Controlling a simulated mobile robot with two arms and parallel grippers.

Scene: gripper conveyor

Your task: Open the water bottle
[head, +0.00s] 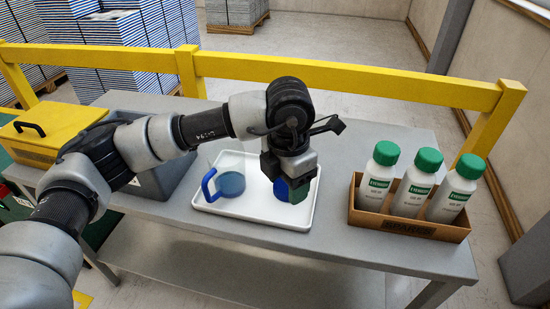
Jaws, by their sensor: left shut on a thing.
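My left gripper (288,170) reaches down over the right half of a white tray (240,226). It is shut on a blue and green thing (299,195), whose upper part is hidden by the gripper. I cannot tell whether this is part of the water bottle. To its left in the tray is a round, see-through teal piece (231,184) with a blue loop handle (208,188), apart from the gripper. It may belong to the water bottle, but its full shape is unclear. My right gripper is not in view.
A brown box (408,228) with three white, green-capped eyewash bottles (417,186) stands right of the tray. A grey bin (160,183) and a yellow case (45,128) are on the left. A yellow rail (350,79) runs behind the grey table (375,130).

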